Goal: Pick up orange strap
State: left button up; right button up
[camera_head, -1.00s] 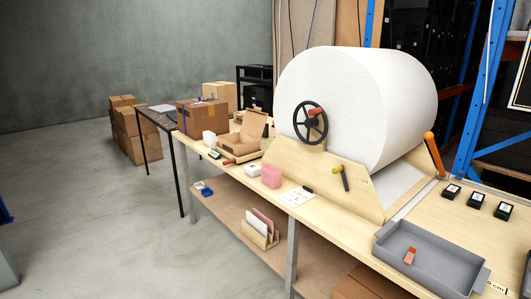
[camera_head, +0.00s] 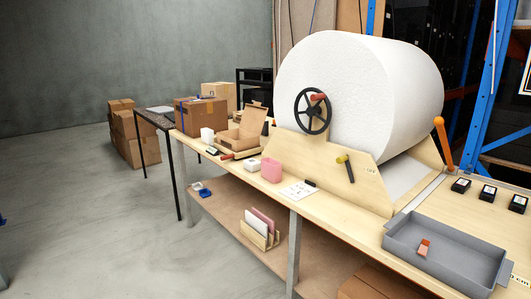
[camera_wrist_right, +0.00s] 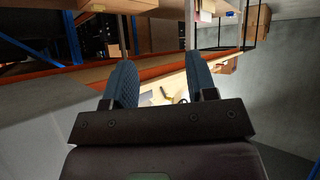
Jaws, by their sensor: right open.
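A small orange-red piece (camera_head: 423,248), which looks like the orange strap, lies inside a grey tray (camera_head: 468,278) at the right end of the workbench. It is too small to make out in detail. My right gripper (camera_wrist_right: 160,72) shows in the right wrist view, with its two blue-grey fingers apart and nothing between them. Neither gripper shows in the head view, and the strap cannot be made out in the wrist view.
A large white roll (camera_head: 355,95) on a wooden stand fills the middle of the workbench (camera_head: 350,222). A pink container (camera_head: 271,170), an open cardboard box (camera_head: 245,132) and several small dark boxes (camera_head: 487,194) stand on the bench. The floor (camera_head: 90,230) to the left is clear.

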aim_at(423, 250)
jog(key=i+z, duration=0.1)
jog(key=z, duration=0.35)
jog(key=i+j+z, duration=0.1)
jog(key=z, duration=0.3)
jog(key=j+z, duration=0.2)
jog(key=z, duration=0.25)
jog(key=i+j+z, duration=0.15)
jog(key=j+z, duration=0.1)
jog(key=j, duration=0.3)
jog(key=i+j+z, duration=0.15)
jog(key=j, duration=0.15)
jog(key=i+j, duration=0.1)
jog(key=j, duration=0.7)
jog(key=i+z, duration=0.05)
jog(key=i, duration=0.05)
